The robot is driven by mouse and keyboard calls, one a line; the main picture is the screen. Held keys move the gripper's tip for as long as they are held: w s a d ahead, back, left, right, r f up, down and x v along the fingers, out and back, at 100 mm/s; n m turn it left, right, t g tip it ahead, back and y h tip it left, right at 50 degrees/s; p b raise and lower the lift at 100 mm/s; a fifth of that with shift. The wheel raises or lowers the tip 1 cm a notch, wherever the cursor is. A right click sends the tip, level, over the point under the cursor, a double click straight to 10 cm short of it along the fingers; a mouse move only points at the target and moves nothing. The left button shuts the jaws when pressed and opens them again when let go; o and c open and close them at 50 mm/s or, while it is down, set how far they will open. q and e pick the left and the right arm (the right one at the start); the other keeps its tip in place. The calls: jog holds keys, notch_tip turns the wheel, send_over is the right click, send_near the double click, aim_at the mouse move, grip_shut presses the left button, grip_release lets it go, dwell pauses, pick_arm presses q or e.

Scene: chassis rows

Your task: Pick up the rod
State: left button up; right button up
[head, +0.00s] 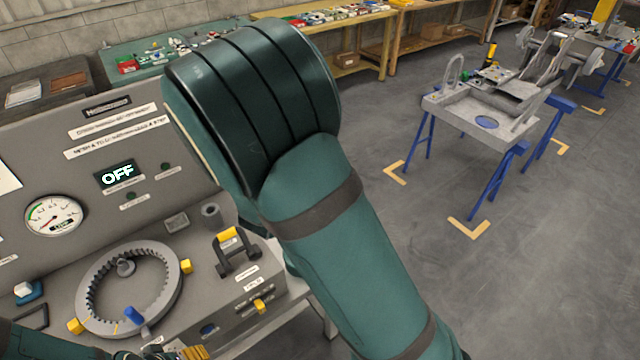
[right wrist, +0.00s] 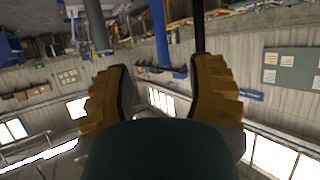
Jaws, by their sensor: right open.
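I cannot make out for sure which thing is the rod. A short blue peg or handle (head: 134,315) stands at the front edge of a grey toothed ring (head: 88,314) on the grey bench unit. My right arm fills the middle of the head view and hides part of the bench; its gripper is not seen there. In the right wrist view my right gripper (right wrist: 158,72) has its yellow ribbed fingers wide apart, with nothing seen held between them. My left gripper (head: 192,352) shows only as a yellow ribbed piece at the bottom edge; its jaws are cut off.
The panel has a gauge (head: 54,215) and a display reading OFF (head: 119,175). A black handle with a yellow top (head: 228,234) and a grey hollow cylinder (head: 211,212) are right of the ring. A blue-legged table (head: 455,108) stands across the floor, which is clear between.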

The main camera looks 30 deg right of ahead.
jog(key=b+x, duration=0.1)
jog(key=x, duration=1.2)
jog(key=shift+w, duration=0.15)
jog(key=shift+d+r, duration=0.1)
jog(key=shift+d, duration=0.05)
grip_shut()
